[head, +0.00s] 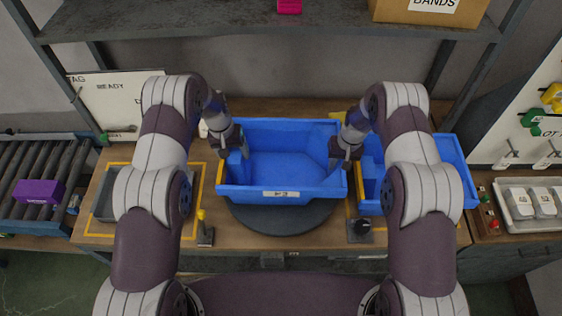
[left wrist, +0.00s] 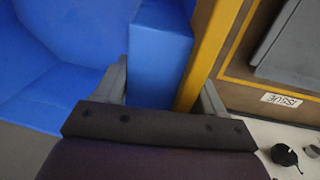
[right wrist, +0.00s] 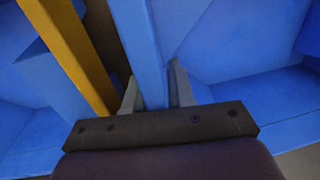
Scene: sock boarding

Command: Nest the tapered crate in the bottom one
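A blue crate (head: 290,194) with a white label on its near wall stands over a round dark turntable (head: 283,219). A second blue crate (head: 453,163) sits at right, partly hidden by my right arm. My left gripper (head: 236,145) is at the first crate's left end; in the left wrist view its fingers straddle a blue block of it (left wrist: 160,50), with a gap on the right side. My right gripper (head: 347,152) is at the right end; in the right wrist view its fingers close on a blue wall (right wrist: 140,40). I cannot tell whether another crate lies underneath.
A grey tray (head: 104,203) sits in a yellow outline at left. A roller conveyor (head: 20,180) with a purple box (head: 39,192) is further left. A shelf (head: 270,28) spans above.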

